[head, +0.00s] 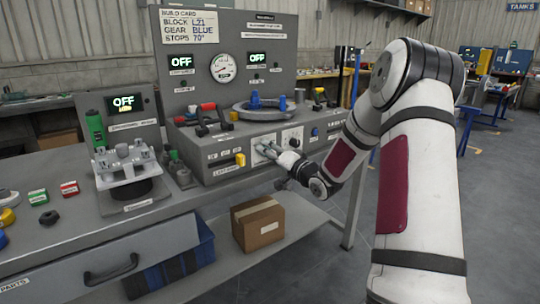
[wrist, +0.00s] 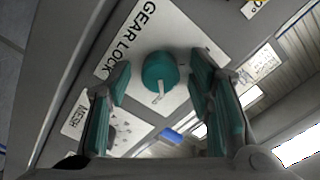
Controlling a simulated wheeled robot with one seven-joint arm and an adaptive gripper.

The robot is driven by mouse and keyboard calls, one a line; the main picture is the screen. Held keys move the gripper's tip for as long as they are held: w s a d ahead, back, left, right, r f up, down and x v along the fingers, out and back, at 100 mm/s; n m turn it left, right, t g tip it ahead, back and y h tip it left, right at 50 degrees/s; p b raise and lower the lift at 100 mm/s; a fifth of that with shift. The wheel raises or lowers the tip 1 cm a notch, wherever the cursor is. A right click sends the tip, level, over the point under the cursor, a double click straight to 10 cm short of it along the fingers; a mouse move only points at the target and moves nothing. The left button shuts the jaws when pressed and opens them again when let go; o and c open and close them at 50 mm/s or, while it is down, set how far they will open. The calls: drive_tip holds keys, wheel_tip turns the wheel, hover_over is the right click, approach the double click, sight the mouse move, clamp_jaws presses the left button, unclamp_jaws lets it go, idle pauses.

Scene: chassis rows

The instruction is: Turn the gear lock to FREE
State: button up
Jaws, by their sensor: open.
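The gear lock is a round teal knob (wrist: 160,70) with a pale pointer, set on a white plate (wrist: 126,62) lettered GEAR LOCK in the wrist view. A MESH label (wrist: 78,125) is at the lower left; I cannot read a FREE label. The pointer points down in the picture, slightly left. My gripper (wrist: 158,66) is open, its teal-padded fingers on either side of the knob, with gaps showing. In the head view my gripper (head: 266,150) is at the bench's front panel and hides the knob.
A yellow part (head: 240,160) sticks out on the panel left of my gripper. A grey ring with blue posts (head: 255,102) lies on the bench above. A cardboard box (head: 258,224) stands on the shelf below.

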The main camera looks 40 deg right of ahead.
clamp_jaws()
drive_tip(key=shift+n, duration=0.5)
drive_tip(key=n+b, duration=1.3)
drive_tip(key=n, duration=0.3)
drive_tip(key=shift+f+n, duration=0.1)
drive_tip(key=shift+n, duration=0.3)
drive_tip(key=shift+b, duration=0.35)
